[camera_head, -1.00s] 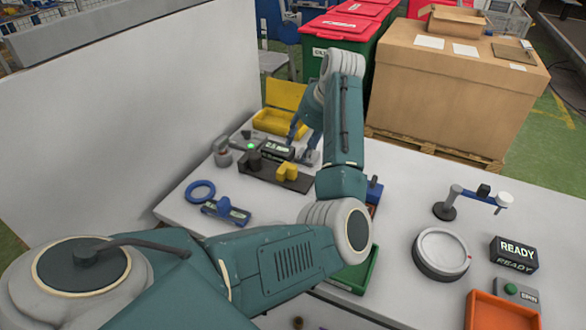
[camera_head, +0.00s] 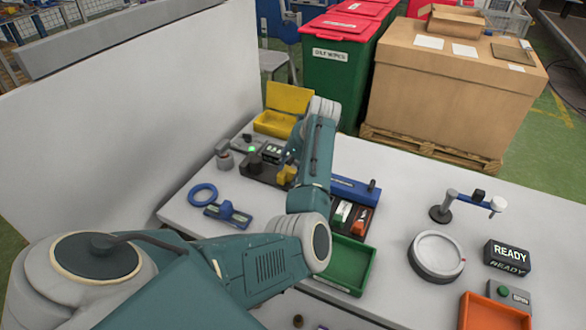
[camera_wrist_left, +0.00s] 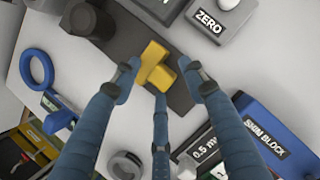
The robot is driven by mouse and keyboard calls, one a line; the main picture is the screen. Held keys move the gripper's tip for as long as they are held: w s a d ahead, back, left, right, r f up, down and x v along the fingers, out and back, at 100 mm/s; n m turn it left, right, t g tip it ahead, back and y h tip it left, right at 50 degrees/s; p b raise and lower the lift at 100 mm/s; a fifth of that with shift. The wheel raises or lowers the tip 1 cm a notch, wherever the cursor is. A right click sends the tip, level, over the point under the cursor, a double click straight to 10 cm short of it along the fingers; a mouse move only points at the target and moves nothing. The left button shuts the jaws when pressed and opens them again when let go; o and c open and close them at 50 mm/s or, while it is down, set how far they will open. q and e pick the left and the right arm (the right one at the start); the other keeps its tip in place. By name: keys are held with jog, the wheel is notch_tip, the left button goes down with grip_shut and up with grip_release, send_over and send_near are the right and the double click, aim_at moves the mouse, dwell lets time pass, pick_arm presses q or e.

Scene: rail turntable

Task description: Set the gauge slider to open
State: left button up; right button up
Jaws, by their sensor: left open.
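The yellow slider (camera_head: 285,175) sits on the dark gauge base (camera_head: 250,173), beside a black cylinder (camera_head: 255,161). The wrist view shows the yellow slider (camera_wrist_left: 155,68) as a T-shaped block on the dark base (camera_wrist_left: 130,35). My left gripper (camera_head: 289,156) is over the gauge, partly hidden by its own forearm. In the wrist view, the fingers of my left gripper (camera_wrist_left: 160,82) are spread open, on both sides of the slider and below it, with visible gaps. I cannot tell whether any finger touches it. My right gripper is in neither view.
A display (camera_head: 274,149) and a grey unit labelled ZERO (camera_wrist_left: 208,22) stand behind the gauge. A blue shim block (camera_wrist_left: 266,138) and a green tray (camera_head: 348,264) lie right. A white panel (camera_head: 120,130) borders the left.

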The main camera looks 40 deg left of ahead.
pick_arm(q)
jog(key=shift+c, duration=0.3)
grip_shut()
jog(key=shift+w+d+f+b, duration=0.15)
jog(key=shift+w+d+b, duration=0.1)
jog(key=shift+d+b, duration=0.4)
jog(key=shift+d, duration=0.25)
jog(key=shift+r, duration=0.2)
jog(key=shift+c, duration=0.6)
grip_release()
jog(key=shift+d, duration=0.1)
jog(key=shift+o, duration=0.9)
jog(key=shift+d, duration=0.1)
jog(key=v, duration=1.2)
